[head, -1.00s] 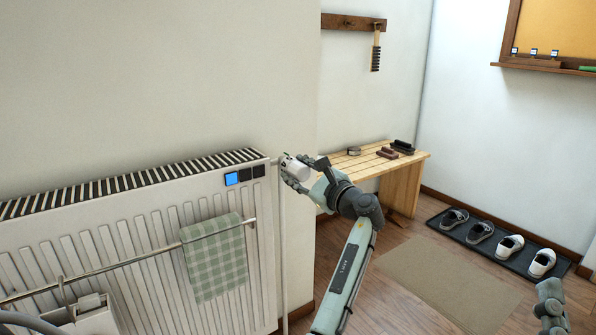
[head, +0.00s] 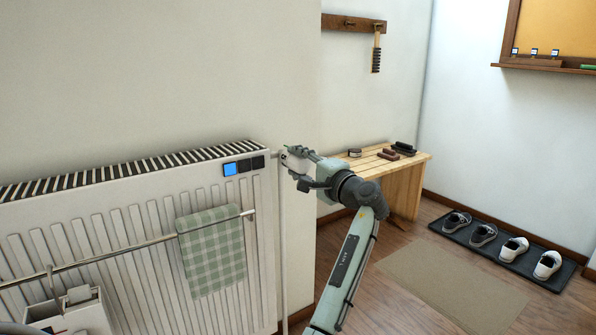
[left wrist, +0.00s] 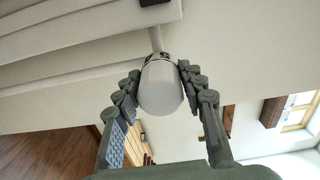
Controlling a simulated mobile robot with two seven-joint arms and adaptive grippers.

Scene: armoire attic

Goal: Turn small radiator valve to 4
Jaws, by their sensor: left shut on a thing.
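The small radiator valve is a white, rounded knob (left wrist: 160,88) on a short pipe. In the left wrist view it sits between the two fingers of my left gripper (left wrist: 163,85), which is shut on it. In the head view the valve (head: 291,160) shows only in part beside the radiator's upper right corner, mostly covered by my left gripper (head: 297,167). The white radiator (head: 150,230) has a striped top grille and a small panel (head: 243,166) with one blue square lit. No numbers on the valve can be read. My right gripper is not in view.
A checked green towel (head: 212,250) hangs on a rail (head: 110,260) across the radiator. A wooden bench (head: 375,167) with brushes stands behind my left arm. A shoe mat (head: 462,236) and a beige rug (head: 450,285) lie on the floor.

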